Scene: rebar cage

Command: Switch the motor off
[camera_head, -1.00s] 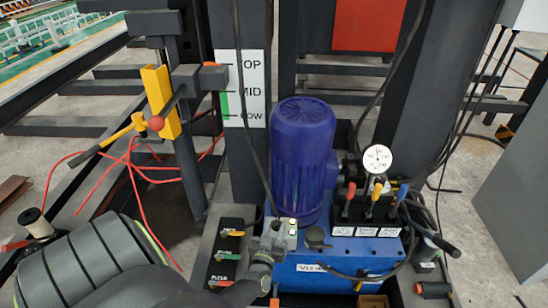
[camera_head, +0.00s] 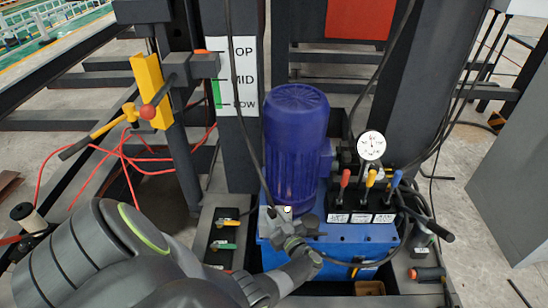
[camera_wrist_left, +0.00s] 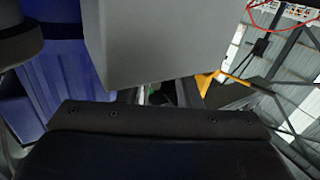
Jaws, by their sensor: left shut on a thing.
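The blue motor (camera_head: 296,150) stands upright on the blue hydraulic unit (camera_head: 350,238); its blue ribs also fill the left of the left wrist view (camera_wrist_left: 45,75). My left gripper (camera_head: 288,228) is at the motor's foot, shut on a small part there that its jaws mostly hide. A small pale spot (camera_head: 287,210) shows just above the jaws; I cannot tell whether it is a button. In the left wrist view a plain grey block (camera_wrist_left: 160,45) stands close before the dark gripper edge (camera_wrist_left: 160,120). My right gripper is out of view.
Red, yellow and blue levers (camera_head: 370,190) and a dial gauge (camera_head: 371,145) stand right of the motor. A label board (camera_head: 232,75) reads TOP, MID, LOW. A yellow bracket (camera_head: 150,90) and red cables (camera_head: 130,160) are at left. Dark columns flank the motor.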

